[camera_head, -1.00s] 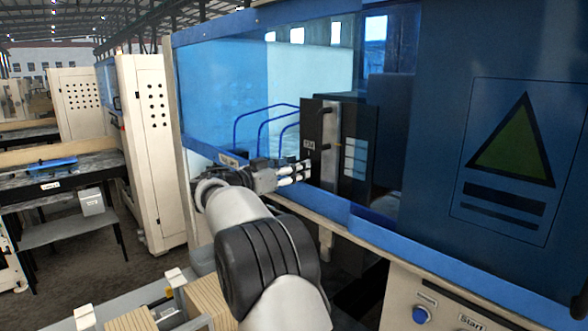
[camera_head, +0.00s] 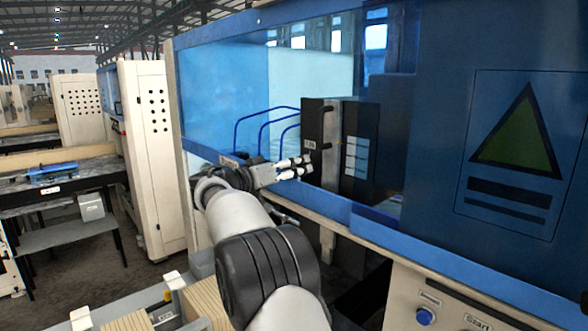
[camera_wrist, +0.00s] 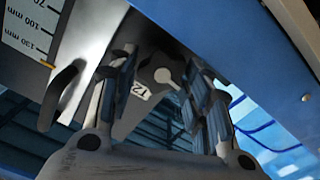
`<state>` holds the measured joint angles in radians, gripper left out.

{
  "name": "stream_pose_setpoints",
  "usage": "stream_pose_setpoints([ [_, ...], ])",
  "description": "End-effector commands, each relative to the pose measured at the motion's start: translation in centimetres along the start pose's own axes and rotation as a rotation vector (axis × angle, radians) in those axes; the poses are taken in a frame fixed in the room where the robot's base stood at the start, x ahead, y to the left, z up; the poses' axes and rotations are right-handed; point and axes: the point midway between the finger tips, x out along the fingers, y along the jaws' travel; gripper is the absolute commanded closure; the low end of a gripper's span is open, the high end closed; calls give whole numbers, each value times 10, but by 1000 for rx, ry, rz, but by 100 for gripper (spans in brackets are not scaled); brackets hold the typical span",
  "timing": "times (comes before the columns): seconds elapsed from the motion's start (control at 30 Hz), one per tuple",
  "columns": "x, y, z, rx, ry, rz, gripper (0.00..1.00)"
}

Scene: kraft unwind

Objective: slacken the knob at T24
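The label plate (camera_wrist: 140,90) shows only in part in the wrist view, its characters turned and partly cut off. In the head view the label (camera_head: 310,144) is on the near edge of a dark upright unit (camera_head: 312,118), too small to read surely. My gripper (camera_head: 300,168) is just below that label, fingers pointing at the unit. In the wrist view my gripper (camera_wrist: 165,95) has its fingers apart, with the knob seen between them. I see no contact with it.
A black curved handle (camera_wrist: 62,95) and a millimetre scale (camera_wrist: 35,30) are left in the wrist view. The blue machine frame (camera_head: 290,203) runs below my gripper. Blue hoses (camera_head: 262,125) are behind, and a blue panel (camera_head: 510,150) is at right.

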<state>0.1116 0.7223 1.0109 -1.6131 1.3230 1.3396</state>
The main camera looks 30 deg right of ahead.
Motion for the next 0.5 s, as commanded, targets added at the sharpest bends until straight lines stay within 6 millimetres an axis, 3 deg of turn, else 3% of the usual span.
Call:
stream_pose_setpoints([
  [0.17, 0, 0, 0, 0, -1, 0, 40],
  [0.5, -2, 0, 0, 0, -1, 0, 40],
])
